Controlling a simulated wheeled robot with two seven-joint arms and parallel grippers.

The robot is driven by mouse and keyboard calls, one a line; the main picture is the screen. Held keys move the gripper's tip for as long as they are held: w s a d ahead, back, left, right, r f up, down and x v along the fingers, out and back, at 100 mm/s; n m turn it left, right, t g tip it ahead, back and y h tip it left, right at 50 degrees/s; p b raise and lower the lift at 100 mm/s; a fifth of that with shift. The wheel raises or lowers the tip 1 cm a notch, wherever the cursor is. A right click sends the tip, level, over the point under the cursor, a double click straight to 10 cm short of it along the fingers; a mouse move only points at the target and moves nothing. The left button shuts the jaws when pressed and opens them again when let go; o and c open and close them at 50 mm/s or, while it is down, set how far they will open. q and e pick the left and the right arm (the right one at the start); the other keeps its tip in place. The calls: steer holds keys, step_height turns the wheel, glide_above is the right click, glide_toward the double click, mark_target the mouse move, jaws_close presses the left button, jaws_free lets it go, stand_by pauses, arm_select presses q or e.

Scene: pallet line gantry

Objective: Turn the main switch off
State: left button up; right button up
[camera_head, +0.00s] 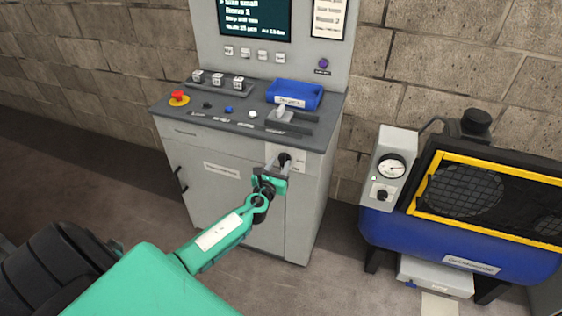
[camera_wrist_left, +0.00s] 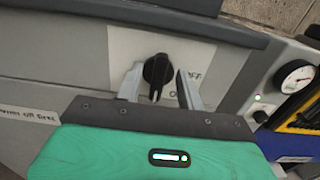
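The main switch is a black rotary knob (camera_wrist_left: 157,72) on a pale plate (camera_wrist_left: 120,50) on the front of the grey control cabinet (camera_head: 215,150). In the left wrist view the lettering at its right is partly hidden and seems to end in "FF". The knob's grip points roughly up and down. The knob also shows in the head view (camera_head: 284,159), just beyond my left gripper (camera_head: 270,178). In the left wrist view my left gripper (camera_wrist_left: 160,88) is open, with one finger on each side of the knob and gaps visible. My right gripper is out of view.
A red emergency button (camera_head: 179,96), small buttons and a blue tray (camera_head: 294,95) are on the cabinet top. A blue compressor (camera_head: 455,245) with a gauge (camera_head: 391,167) stands to the right. Floor shows between it and the cabinet. A brick wall is behind.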

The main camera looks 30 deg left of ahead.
arm_select(q)
steer(key=shift+x, duration=1)
steer(key=shift+c, duration=0.7)
jaws_close()
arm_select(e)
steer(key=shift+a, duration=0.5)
